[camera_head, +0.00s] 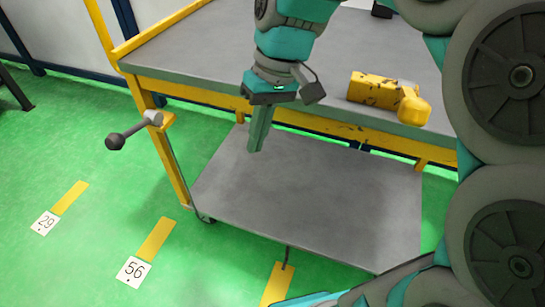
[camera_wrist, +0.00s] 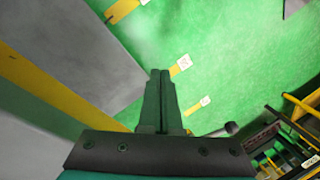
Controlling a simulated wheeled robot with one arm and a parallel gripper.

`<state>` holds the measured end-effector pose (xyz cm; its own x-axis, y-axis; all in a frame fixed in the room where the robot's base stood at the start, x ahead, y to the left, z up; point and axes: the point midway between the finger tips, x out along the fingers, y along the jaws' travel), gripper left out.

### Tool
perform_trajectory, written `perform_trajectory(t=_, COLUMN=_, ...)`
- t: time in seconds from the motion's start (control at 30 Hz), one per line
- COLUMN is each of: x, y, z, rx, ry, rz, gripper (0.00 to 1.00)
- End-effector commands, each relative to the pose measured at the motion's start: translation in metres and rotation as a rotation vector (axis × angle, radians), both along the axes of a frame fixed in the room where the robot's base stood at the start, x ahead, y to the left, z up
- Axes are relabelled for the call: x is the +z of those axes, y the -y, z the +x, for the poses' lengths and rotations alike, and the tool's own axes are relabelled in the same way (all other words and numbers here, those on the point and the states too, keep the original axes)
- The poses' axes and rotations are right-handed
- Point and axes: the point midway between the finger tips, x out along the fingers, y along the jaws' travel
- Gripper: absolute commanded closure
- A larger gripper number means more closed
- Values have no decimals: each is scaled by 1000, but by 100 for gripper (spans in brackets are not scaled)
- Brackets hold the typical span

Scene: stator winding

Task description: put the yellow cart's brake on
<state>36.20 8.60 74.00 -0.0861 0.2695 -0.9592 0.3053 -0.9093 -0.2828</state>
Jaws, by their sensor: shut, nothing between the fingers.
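The yellow cart (camera_head: 178,165) has a grey top (camera_head: 190,50) and a grey lower shelf (camera_head: 320,200). A grey lever with a dark ball knob (camera_head: 115,141) sticks out from its left post, pointing left and slightly down. The knob (camera_wrist: 232,128) also shows in the wrist view, to the right of my fingers. My gripper (camera_head: 255,147) is shut and empty, pointing down in front of the cart top's near edge, right of the lever and apart from it. In the wrist view my closed fingers (camera_wrist: 160,73) point toward the floor.
A yellow tool-like object (camera_head: 375,90) lies on the cart top. Green floor with yellow strips and number plates 29 (camera_head: 45,222) and 56 (camera_head: 133,271) is open at left. A dark frame with yellow rails (camera_wrist: 290,130) stands at right in the wrist view.

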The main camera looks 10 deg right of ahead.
Motion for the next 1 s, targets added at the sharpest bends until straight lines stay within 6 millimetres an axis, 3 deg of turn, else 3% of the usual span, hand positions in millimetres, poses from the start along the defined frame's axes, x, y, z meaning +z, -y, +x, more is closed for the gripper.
perform_trajectory(t=0.3, x=-23, y=12, z=-23, rx=-45, ry=-20, rz=-48, gripper=100)
perform_trajectory(t=0.8, x=-27, y=14, z=-28, rx=-56, ry=-24, rz=-57, gripper=100)
perform_trajectory(t=0.87, x=-31, y=17, z=-34, rx=-66, ry=-29, rz=-70, gripper=100)
perform_trajectory(t=1.0, x=-55, y=33, z=-66, rx=-122, ry=-50, rz=-129, gripper=100)
